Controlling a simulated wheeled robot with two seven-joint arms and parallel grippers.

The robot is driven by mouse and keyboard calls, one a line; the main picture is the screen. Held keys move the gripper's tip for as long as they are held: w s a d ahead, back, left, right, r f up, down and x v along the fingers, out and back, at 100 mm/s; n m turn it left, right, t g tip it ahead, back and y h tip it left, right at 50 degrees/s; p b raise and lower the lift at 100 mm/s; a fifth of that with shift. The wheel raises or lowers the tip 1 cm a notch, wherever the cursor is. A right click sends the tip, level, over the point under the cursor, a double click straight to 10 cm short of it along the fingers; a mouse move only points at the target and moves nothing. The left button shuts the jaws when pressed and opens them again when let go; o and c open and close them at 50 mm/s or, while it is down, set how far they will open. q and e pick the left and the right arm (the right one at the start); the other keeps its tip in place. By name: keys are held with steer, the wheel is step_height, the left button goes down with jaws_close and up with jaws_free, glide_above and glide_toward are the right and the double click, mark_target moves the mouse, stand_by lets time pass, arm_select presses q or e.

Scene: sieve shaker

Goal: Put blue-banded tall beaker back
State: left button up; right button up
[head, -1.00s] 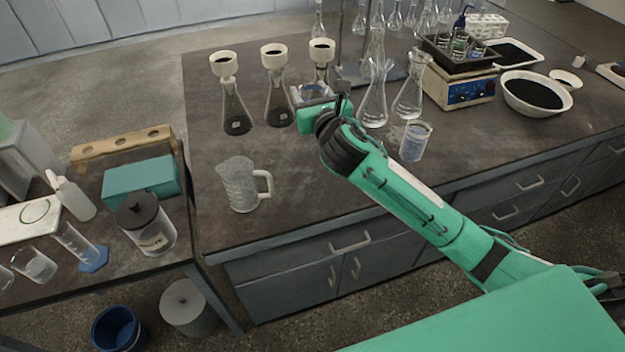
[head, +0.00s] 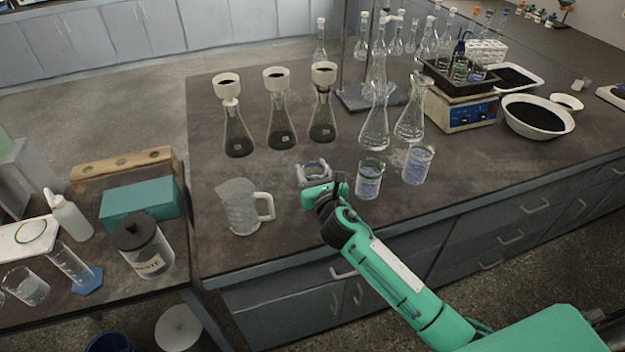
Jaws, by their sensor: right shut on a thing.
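My right gripper (head: 315,178) is low over the front middle of the dark bench, to the right of the clear handled jug. Its jaws are shut on a glass beaker (head: 314,167); only a little of its upper part shows, with a bluish tint, and the jaws hide the rest. I cannot tell whether its base touches the bench. Two clear beakers with bluish markings, one (head: 369,180) just right of the gripper and one (head: 417,165) farther right, stand upright on the bench. My left gripper is not in view.
The jug (head: 239,207) stands left of the gripper. Three flasks with white funnels (head: 281,124) stand behind it, and tall clear flasks (head: 376,122) stand behind the beakers. A balance (head: 461,109) is at back right. Bench space between jug and funnel flasks is clear.

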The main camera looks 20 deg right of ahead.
step_height(320, 180, down, 2)
steer(key=shift+f, duration=0.45)
steer(key=shift+f+b, duration=0.15)
steer(key=shift+b, duration=0.2)
steer(key=o, duration=1.1)
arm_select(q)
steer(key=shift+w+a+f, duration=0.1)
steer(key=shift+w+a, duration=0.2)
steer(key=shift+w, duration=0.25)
